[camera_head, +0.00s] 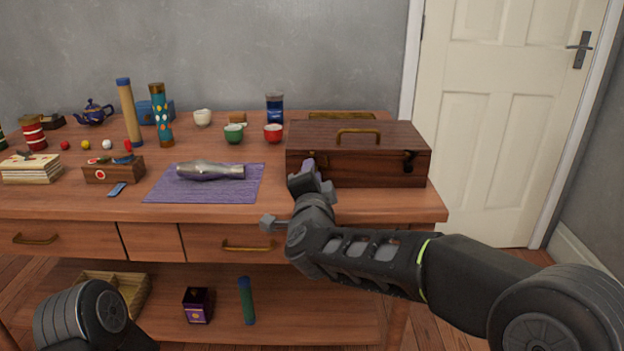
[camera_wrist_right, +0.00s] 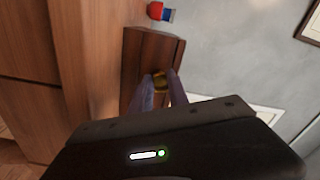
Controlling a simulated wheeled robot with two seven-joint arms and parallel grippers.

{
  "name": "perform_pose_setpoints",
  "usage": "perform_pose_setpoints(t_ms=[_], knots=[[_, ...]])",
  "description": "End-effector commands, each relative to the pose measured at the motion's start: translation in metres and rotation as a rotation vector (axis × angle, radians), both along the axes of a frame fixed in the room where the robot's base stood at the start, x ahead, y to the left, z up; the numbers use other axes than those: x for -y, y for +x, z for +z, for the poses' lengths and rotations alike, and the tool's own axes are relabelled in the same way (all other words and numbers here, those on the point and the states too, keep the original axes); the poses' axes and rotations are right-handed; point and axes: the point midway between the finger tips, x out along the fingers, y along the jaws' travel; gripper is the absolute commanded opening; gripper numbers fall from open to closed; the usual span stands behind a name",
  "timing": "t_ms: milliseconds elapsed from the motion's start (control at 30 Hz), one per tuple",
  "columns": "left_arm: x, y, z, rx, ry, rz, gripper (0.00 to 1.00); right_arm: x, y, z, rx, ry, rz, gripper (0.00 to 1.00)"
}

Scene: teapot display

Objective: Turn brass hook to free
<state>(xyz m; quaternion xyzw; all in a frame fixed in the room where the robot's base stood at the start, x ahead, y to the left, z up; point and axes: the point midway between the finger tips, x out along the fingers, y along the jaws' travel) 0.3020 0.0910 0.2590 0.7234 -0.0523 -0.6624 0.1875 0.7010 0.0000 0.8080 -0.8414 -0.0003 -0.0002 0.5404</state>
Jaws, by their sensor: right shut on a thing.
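A dark wooden box (camera_head: 370,170) with a brass handle (camera_head: 358,133) on its lid stands at the right end of the table. Its lid is down. My right gripper (camera_head: 308,172) is at the left part of the box's front. In the right wrist view, its fingers (camera_wrist_right: 161,88) are shut on a small brass hook (camera_wrist_right: 160,78) on the box front. The fingers hide part of the hook, and I cannot tell how far it is turned. A dark latch (camera_head: 409,161) shows at the right of the box front. My left gripper is out of view.
A purple mat (camera_head: 160,190) with a silvery metal object (camera_head: 210,171) lies left of the box. Cups, including a red cup (camera_head: 273,134), stand behind it. A blue jar (camera_head: 275,108) stands just behind the box's left side. Drawers are below the tabletop.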

Motion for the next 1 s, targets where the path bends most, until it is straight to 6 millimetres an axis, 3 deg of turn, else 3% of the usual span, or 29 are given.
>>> perform_pose_setpoints(t_ms=[400, 433, 667, 1000], knots=[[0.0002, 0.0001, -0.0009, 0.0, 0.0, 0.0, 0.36, 0.0003, 0.0, -0.0006, -0.002, 0.009, -0.001, 0.0], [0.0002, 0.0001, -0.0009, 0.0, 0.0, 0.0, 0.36, 0.0002, 0.0, -0.0007, -0.002, 0.009, -0.001, 0.23], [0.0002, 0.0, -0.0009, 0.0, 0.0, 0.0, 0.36, 0.0002, 0.0, -0.0005, -0.001, 0.008, 0.0, 0.42], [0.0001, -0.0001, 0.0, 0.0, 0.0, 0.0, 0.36, -0.0002, -0.0034, 0.0005, -0.001, 0.008, 0.0, 0.42]])
